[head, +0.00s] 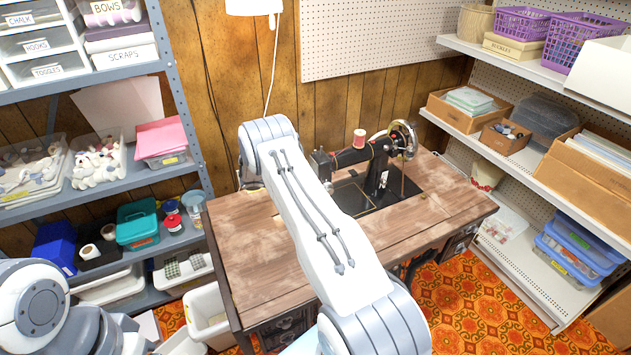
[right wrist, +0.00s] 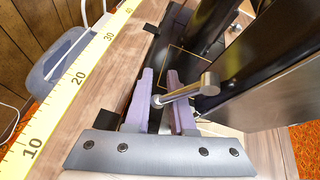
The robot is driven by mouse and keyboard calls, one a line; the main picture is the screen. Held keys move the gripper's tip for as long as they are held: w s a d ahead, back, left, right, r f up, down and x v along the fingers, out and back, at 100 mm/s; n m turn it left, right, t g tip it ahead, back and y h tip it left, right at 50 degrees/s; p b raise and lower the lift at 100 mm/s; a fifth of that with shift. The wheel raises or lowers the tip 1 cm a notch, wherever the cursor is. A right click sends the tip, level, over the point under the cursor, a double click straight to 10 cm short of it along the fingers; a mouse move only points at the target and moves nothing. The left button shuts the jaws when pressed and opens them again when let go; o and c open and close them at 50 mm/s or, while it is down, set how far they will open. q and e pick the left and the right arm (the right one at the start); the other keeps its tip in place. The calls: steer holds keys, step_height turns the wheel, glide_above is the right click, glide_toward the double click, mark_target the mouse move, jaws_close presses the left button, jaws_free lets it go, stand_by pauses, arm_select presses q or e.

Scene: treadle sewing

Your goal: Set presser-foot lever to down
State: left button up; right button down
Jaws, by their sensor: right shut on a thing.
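The black sewing machine (head: 352,157) stands on the wooden treadle table (head: 420,205) in the head view, partly behind my right arm. In the right wrist view its dark body (right wrist: 272,58) fills the right side. The presser-foot lever (right wrist: 208,84), a metal bar with a round knob end, slants between the two purple finger pads of my right gripper (right wrist: 161,85). The gripper is shut on the lever. The right gripper is hidden behind its own arm in the head view. My left arm shows at the lower left, but its gripper is out of frame.
A yellow measuring tape (right wrist: 76,78) runs along the tabletop in the right wrist view. A red spool (head: 359,138) stands on the machine. Shelves with boxes flank the table on both sides. A white bin (head: 207,318) stands at the table's front left.

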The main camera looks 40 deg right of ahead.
steer(key=c, duration=0.8)
jaws_free()
steer(key=shift+w, duration=0.1)
steer(key=shift+c, duration=0.2)
